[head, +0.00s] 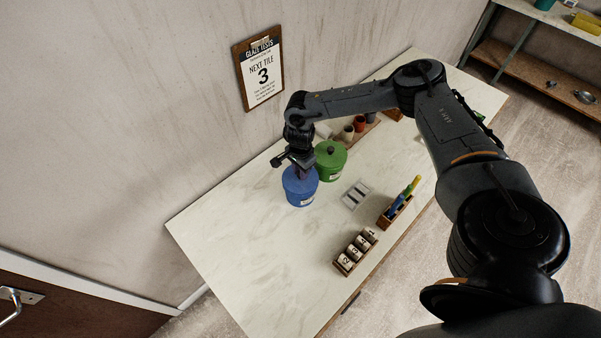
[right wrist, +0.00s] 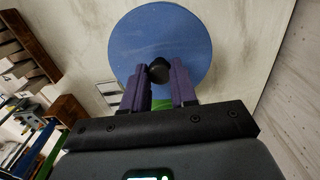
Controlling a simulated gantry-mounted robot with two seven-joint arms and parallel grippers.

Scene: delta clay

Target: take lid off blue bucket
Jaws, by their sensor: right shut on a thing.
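The blue bucket (head: 301,194) stands on the pale table with a label on its front. Its round blue lid (right wrist: 160,40) fills the upper middle of the right wrist view, with a dark knob (right wrist: 159,72) at its centre. My right gripper (head: 302,174) is above the blue bucket. In the right wrist view its purple fingers (right wrist: 159,78) are shut on the knob, one on each side. Whether the lid is seated or slightly raised, I cannot tell. My left gripper is not in view.
A green lidded bucket (head: 330,158) stands close behind and right of the blue one. The table's left part (head: 235,230) is clear.

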